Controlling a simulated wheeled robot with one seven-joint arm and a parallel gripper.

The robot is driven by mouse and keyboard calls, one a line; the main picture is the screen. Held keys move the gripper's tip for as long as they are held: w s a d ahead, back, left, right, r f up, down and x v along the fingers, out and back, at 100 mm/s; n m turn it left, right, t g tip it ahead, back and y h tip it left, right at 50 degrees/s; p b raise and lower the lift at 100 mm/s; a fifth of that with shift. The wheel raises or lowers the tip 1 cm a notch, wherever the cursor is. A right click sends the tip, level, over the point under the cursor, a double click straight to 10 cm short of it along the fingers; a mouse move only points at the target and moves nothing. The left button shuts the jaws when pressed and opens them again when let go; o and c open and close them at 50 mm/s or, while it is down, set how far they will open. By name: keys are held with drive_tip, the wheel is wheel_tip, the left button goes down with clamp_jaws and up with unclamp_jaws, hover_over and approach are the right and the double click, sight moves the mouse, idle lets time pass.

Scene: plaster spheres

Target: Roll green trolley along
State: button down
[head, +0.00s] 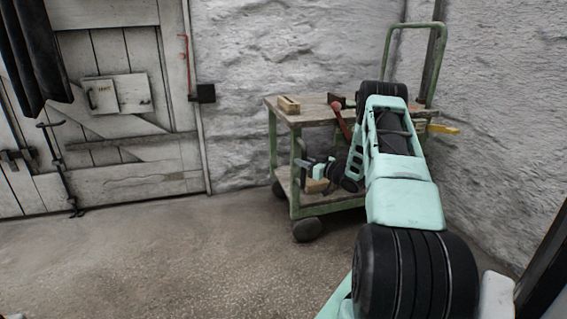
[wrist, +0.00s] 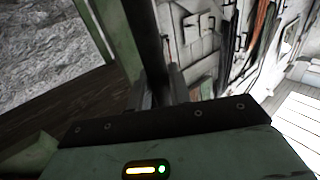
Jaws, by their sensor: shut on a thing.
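The green trolley (head: 295,180) stands against the white wall, with a green frame, two wooden shelves and a raised push handle (head: 443,45) at its right end. My arm reaches over its near side and hides much of the near right part. My gripper (head: 303,163) is at the trolley's near left upright, between the shelves. The fingertips are dark and partly hidden there.
A wooden block (head: 289,105) and a red-handled tool (head: 341,122) lie on the top shelf. A yellow-handled thing (head: 444,129) sticks out at the right. Bare floor (head: 190,255) lies left and in front, up to a closed plank door (head: 120,110).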

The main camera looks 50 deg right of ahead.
drive_tip(key=s+d, duration=0.4)
drive_tip(key=d, duration=0.2)
drive_tip(key=shift+d, duration=0.1)
drive_tip(key=c, duration=1.3)
unclamp_jaws()
drive_tip(key=shift+c, duration=0.2)
drive_tip(key=s+p, duration=0.5)
drive_tip(key=s, duration=1.2)
drive_tip(key=shift+s+p, duration=0.25)
drive_tip(key=shift+p, duration=0.15)
